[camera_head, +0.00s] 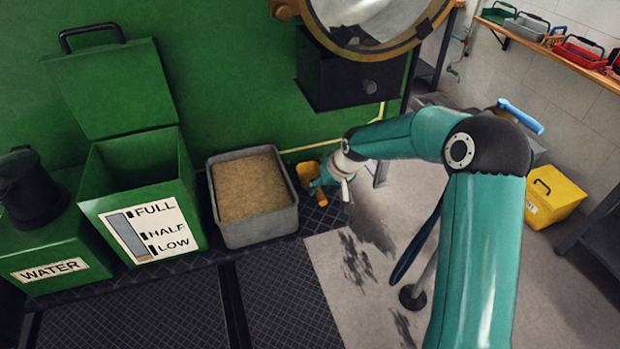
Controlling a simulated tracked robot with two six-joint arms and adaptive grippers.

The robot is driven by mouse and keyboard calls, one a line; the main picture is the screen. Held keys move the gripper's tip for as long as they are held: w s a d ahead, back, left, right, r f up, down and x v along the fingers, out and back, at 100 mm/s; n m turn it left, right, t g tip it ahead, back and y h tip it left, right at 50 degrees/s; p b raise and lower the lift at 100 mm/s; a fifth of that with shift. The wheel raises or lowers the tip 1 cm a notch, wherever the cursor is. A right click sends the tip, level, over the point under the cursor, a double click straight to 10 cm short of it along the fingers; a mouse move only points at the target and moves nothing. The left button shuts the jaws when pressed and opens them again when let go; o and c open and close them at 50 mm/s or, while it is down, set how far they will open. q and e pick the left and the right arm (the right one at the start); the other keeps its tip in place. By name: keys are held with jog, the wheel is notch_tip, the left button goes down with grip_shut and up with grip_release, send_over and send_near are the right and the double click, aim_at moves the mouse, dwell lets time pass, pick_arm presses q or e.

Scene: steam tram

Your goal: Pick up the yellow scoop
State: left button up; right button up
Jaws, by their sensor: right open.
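The yellow scoop (306,172) stands on the dark ledge just right of the grey sand tray. Part of it is hidden behind my right gripper. My right gripper (317,187) is open, at the scoop's right side. I cannot tell whether its fingers touch the scoop or stand just apart from it. My right arm reaches in from the lower right. My left gripper is out of view.
The grey tray (265,228) of sand stands close left of the scoop. An open green box (186,200) with a level gauge and a green WATER box (30,247) stand further left. A large lamp (365,15) hangs above. A yellow bin (553,194) sits at right on the floor.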

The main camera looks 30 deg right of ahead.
aim_at(321, 191)
jog(key=p+x, duration=0.1)
jog(key=x, duration=0.3)
jog(key=shift+w+a+f, duration=0.1)
jog(key=shift+w+f, duration=0.05)
grip_shut()
